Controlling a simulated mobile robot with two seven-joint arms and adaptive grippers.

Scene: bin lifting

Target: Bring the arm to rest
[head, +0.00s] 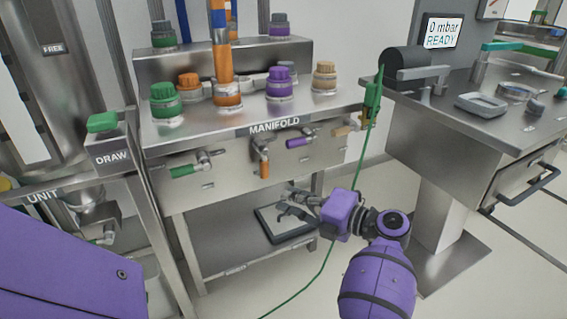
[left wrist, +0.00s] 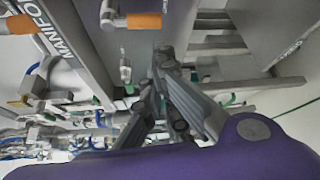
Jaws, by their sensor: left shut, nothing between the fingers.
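My left gripper (head: 292,197), grey with a purple wrist behind it, is in front of the manifold bench, below its front panel and above the lower shelf. In the left wrist view the left gripper (left wrist: 165,55) has its fingers together with nothing between them. The manifold bench (head: 225,165) has a steel front with several valve handles in green, orange, purple and tan. The gripper appears apart from these handles in the head view. My right gripper does not show.
A dark-framed flat item (head: 290,232) lies on the lower shelf (head: 235,260) beneath the gripper. A green hose (head: 340,215) hangs from a green fitting (head: 372,98) to the floor. A steel table (head: 480,125) with a READY display (head: 443,33) stands right. Floor between is partly free.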

